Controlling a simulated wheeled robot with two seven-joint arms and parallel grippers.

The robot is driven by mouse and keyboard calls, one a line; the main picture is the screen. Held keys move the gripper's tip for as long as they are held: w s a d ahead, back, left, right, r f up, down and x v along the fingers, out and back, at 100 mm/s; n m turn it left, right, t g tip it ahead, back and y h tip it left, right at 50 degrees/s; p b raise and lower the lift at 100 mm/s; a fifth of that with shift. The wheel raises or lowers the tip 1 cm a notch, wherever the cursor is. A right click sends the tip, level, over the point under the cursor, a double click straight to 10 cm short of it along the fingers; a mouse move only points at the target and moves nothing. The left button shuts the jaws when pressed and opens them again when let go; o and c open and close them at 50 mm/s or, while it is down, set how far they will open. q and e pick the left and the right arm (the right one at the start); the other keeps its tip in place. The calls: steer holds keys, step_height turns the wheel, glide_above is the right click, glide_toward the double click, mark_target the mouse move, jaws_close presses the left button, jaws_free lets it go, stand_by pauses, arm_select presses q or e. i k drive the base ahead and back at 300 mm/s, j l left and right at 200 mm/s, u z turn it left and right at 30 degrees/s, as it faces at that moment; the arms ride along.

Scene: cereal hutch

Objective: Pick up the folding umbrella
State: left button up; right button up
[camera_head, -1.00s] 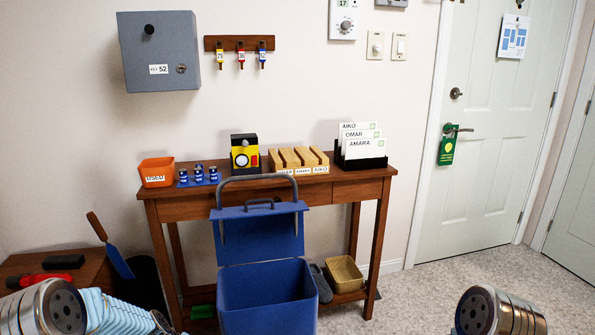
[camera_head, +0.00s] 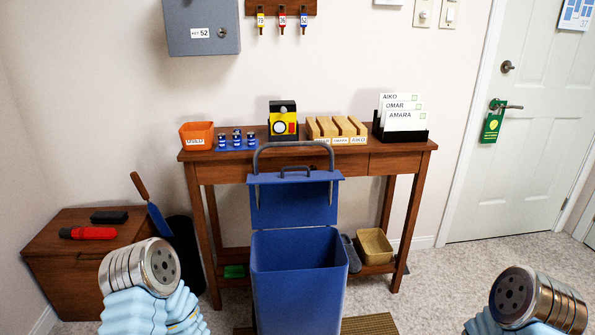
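A red rod-like object with a black end (camera_head: 88,233), which looks like the folding umbrella, lies on top of the low brown wooden chest (camera_head: 60,257) at the left. A small black oblong object (camera_head: 109,217) lies just behind it, apart from it. Nothing of mine touches either one. Links of both my arms show at the bottom left and bottom right, but neither gripper is in the picture.
A dark bin (camera_head: 183,262) holding a blue-bladed, brown-handled thing (camera_head: 160,222) stands right of the chest. An open blue box (camera_head: 297,285) stands before the console table (camera_head: 225,170). Shoes and a yellow basket (camera_head: 374,246) sit on its lower shelf. Bare floor lies at the right.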

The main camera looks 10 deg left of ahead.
mark_target(83, 232)
steer(key=u, duration=1.65)
